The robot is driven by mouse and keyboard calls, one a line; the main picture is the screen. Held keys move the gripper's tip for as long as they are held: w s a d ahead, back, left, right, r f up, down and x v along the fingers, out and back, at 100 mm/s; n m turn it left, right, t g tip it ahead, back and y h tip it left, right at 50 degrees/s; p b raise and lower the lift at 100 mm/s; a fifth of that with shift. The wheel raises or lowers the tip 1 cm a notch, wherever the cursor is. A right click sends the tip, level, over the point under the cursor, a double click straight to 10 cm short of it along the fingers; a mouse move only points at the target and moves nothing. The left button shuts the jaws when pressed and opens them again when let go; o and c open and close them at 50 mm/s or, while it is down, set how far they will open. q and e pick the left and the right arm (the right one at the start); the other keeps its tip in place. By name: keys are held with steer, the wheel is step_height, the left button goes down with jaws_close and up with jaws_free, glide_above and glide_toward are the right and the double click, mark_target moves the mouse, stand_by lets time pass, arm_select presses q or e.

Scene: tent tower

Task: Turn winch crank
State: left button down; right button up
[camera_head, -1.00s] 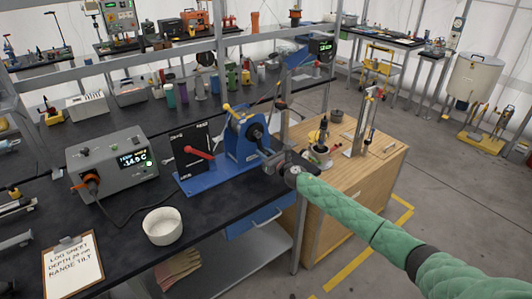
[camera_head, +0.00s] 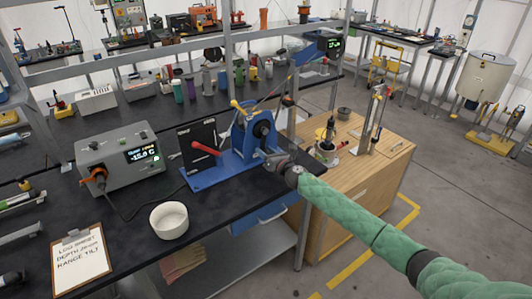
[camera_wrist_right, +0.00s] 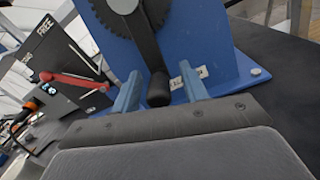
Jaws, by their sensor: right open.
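The blue winch (camera_head: 240,160) stands on the dark bench, with a dark toothed wheel (camera_wrist_right: 128,15) on its side. Its crank is a dark arm (camera_wrist_right: 144,42) with a black grip (camera_wrist_right: 158,92) at its lower end, seen in the right wrist view. My right gripper (camera_head: 268,160) is at the winch's right side. In the right wrist view the right gripper (camera_wrist_right: 160,90) is open, with one finger on each side of the black grip and gaps between. In the head view the gripper hides the grip. My left gripper is not in view.
A black panel with a red lever (camera_head: 206,147) stands left of the winch. A grey display box (camera_head: 120,160), a white bowl (camera_head: 169,220) and a clipboard (camera_head: 80,260) are further left. A wooden cabinet (camera_head: 345,200) stands to the right. Bench space in front of the winch is clear.

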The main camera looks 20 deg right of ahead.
steer(key=shift+s+d+f, duration=0.1)
steer(key=shift+s+d, duration=0.1)
steer(key=shift+s, duration=0.15)
steer(key=b+v, duration=0.2)
steer(key=v, duration=0.3)
steer(key=shift+s, duration=0.1)
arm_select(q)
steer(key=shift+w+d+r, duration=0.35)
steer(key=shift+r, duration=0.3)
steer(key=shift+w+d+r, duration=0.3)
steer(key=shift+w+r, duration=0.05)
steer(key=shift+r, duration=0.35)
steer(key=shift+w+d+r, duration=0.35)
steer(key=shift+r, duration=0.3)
arm_select(e)
steer(key=shift+v, duration=0.9)
